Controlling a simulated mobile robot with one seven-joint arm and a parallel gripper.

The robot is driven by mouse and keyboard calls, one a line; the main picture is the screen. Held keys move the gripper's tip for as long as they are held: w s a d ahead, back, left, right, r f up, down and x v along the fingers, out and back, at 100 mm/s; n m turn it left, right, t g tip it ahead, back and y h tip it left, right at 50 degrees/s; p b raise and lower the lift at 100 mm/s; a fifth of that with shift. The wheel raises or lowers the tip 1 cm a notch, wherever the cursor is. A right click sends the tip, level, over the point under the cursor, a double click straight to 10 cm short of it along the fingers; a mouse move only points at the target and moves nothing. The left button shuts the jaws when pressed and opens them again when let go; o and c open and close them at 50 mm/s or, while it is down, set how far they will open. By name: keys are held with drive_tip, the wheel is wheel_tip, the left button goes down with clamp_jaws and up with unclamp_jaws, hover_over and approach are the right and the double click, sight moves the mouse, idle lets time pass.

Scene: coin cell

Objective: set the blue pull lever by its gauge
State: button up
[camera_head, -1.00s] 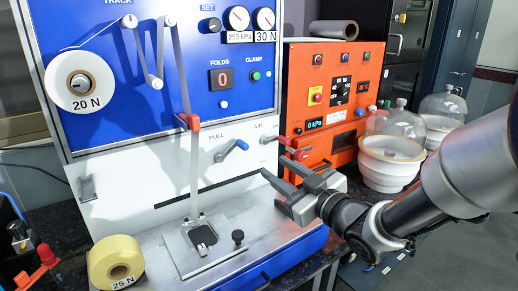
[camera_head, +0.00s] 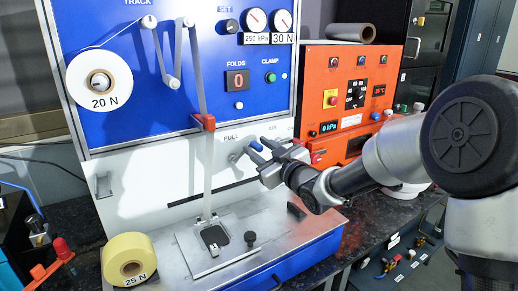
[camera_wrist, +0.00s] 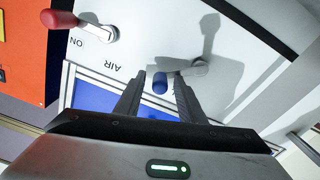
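The blue-tipped lever (camera_head: 255,146) sits on the white panel under the PULL label, partly covered by my gripper in the head view. In the wrist view its blue end (camera_wrist: 160,83) lies between my two fingertips, its grey arm running right to the pivot (camera_wrist: 200,68). My gripper (camera_wrist: 157,88) is open, with a gap visible on both sides of the blue end; contact is not visible. In the head view my gripper (camera_head: 260,152) is at the lever. Two round gauges, labelled 250 kPa (camera_head: 256,20) and 30 N (camera_head: 282,20), sit at the upper right of the blue panel.
A red lever (camera_wrist: 62,19), by AIR and ON labels, is close to the left of my gripper in the wrist view. An orange machine (camera_head: 345,75) stands right of the panel.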

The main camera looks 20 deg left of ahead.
clamp_jaws()
drive_tip(key=f+m, duration=0.1)
drive_tip(key=m, duration=0.2)
drive_tip(key=w+f+m, duration=0.1)
drive_tip(key=shift+d+f+m, duration=0.3)
drive_tip(key=shift+d+f, duration=0.05)
drive_tip(key=shift+d, duration=0.05)
unclamp_jaws()
drive_tip(key=shift+s, duration=0.1)
